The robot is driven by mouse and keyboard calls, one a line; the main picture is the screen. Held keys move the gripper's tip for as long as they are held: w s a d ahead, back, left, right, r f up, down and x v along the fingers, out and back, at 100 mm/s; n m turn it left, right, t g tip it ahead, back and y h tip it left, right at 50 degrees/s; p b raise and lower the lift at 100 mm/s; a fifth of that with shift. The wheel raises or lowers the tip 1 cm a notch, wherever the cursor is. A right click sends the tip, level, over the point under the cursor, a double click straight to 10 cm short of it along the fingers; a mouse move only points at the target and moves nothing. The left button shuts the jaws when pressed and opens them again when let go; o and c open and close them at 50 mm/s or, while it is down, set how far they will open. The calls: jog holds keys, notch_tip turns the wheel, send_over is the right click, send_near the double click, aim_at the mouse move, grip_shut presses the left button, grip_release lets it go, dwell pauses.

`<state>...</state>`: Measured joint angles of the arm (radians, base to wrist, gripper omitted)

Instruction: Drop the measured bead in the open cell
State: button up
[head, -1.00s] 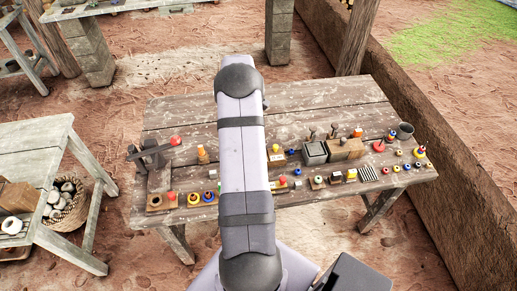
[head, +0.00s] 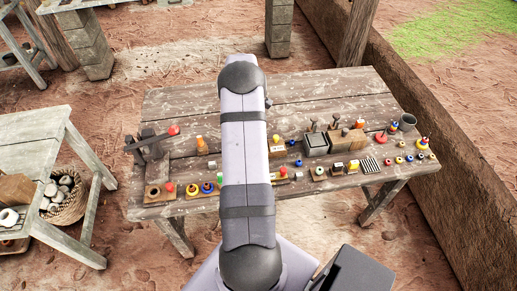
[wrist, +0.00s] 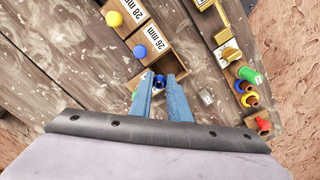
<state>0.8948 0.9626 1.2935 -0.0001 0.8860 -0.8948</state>
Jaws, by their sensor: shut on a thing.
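In the wrist view my gripper (wrist: 159,90) has its two blue-grey fingers closed on a small dark blue bead (wrist: 158,82) with a dark hole. The fingertips are at the near end of a wooden tray (wrist: 172,46) with cells. Its white labels read "28 mm" (wrist: 131,8) and "26 mm" (wrist: 155,39). A yellow bead (wrist: 114,18) and a bright blue bead (wrist: 139,52) show along its left side. The fingers partly hide the near cell, and I cannot tell the bead's height above it. In the head view my arm hides the gripper.
The table's far part is mostly clear.

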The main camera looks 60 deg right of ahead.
jog(key=shift+f, duration=0.55)
jog(key=o, duration=0.9)
jog(key=shift+r, duration=0.1)
jog(key=shift+r+b, duration=1.4)
jog(key=shift+r, duration=2.2)
